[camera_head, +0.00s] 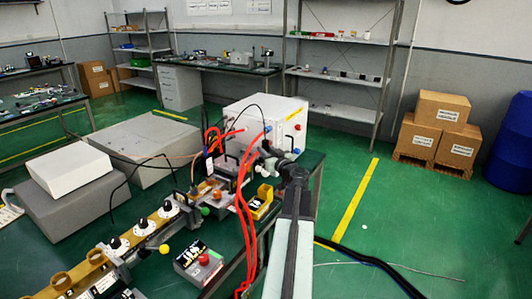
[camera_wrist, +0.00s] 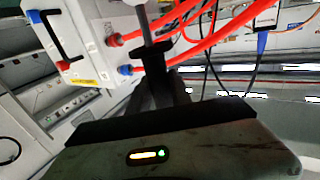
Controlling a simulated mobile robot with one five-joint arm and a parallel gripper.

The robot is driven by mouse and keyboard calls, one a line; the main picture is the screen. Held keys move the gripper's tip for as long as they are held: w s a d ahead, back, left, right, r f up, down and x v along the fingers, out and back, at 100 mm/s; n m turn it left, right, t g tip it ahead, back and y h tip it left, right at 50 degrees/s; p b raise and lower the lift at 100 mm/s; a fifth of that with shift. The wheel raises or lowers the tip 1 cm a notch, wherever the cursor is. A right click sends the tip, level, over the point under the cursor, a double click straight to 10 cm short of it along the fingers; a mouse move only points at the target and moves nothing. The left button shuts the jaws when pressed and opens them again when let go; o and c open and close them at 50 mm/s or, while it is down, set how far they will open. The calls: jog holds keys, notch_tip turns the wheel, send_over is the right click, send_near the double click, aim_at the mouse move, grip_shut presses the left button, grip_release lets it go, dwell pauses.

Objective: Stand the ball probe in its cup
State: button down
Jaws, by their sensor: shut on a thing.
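My gripper (camera_wrist: 160,88) is shut on the ball probe, seen in the wrist view as a grey rod (camera_wrist: 148,25) with a dark grip between the jaws. In the head view my gripper (camera_head: 279,164) is over the right end of the bench, in front of the white cabinet, and the probe is too small to make out. A yellow holder (camera_head: 263,203) stands just below my gripper, apart from it. I cannot tell which is the probe's cup.
The white cabinet (camera_head: 262,118) has red cables (camera_head: 245,225) looping down beside my arm. A control box with a red button (camera_head: 203,260) sits at the front. Grey boxes (camera_head: 70,195) stand at left. The floor at right is mostly clear.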

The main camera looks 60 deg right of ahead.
aim_at(266, 176)
jog(key=shift+f+b, duration=6.1)
jog(key=shift+f, duration=0.3)
jog(key=c, duration=1.1)
grip_release()
jog(key=v, duration=0.7)
jog(key=shift+s+a, duration=0.25)
jog(key=shift+s, duration=0.05)
